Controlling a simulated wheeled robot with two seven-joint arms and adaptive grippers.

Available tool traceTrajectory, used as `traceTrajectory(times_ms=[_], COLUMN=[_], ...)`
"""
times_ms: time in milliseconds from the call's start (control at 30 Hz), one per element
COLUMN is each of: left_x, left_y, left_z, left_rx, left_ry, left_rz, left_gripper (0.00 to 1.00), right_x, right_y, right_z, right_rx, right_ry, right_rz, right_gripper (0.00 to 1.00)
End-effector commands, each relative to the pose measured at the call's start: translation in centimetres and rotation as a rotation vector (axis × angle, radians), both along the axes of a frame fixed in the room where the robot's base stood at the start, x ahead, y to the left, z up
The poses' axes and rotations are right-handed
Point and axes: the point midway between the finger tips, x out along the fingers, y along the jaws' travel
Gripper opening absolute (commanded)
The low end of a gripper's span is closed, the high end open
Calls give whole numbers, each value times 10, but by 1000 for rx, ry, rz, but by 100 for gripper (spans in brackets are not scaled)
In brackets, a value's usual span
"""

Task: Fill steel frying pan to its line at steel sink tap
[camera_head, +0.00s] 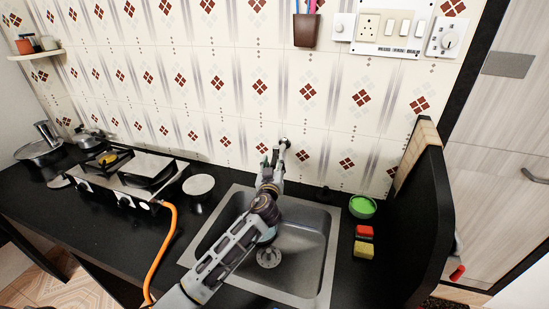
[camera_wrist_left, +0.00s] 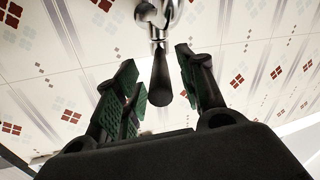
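The chrome sink tap (camera_head: 284,142) is on the tiled wall above the steel sink (camera_head: 312,243). My left gripper (camera_head: 273,160) reaches over the sink to the tap. In the left wrist view the chrome tap (camera_wrist_left: 157,15) is at the top, and its dark tapered part (camera_wrist_left: 161,80) hangs between the fingers of my left gripper (camera_wrist_left: 162,88). The fingers stand apart on either side of it, with narrow gaps. No frying pan shows in the visible part of the sink; my arm hides some of the basin. My right gripper is not in view.
A stove (camera_head: 125,180) with an orange hose (camera_head: 169,240) is left of the sink. A round metal vessel (camera_head: 38,151) stands far left; I cannot tell what kind. A green bowl (camera_head: 362,206) and red and yellow sponges (camera_head: 364,249) are right of the sink, beside a dark partition (camera_head: 420,220).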

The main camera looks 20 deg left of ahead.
Motion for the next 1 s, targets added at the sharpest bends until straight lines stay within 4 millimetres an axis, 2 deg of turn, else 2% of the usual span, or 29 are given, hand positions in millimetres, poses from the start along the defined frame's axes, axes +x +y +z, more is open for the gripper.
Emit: traceTrajectory(times_ms=[400,867,900,1000], left_x=[32,37,37,37], left_y=[6,7,7,7], left_z=[1,0,0,0], left_rx=[1,0,0,0], left_ry=[-1,0,0,0], left_rz=[0,0,0,0], left_gripper=[40,40,39,26], right_x=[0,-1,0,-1], right_y=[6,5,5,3], right_z=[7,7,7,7], right_rx=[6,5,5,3], right_ry=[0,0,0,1], right_rz=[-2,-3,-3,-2], right_gripper=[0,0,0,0])
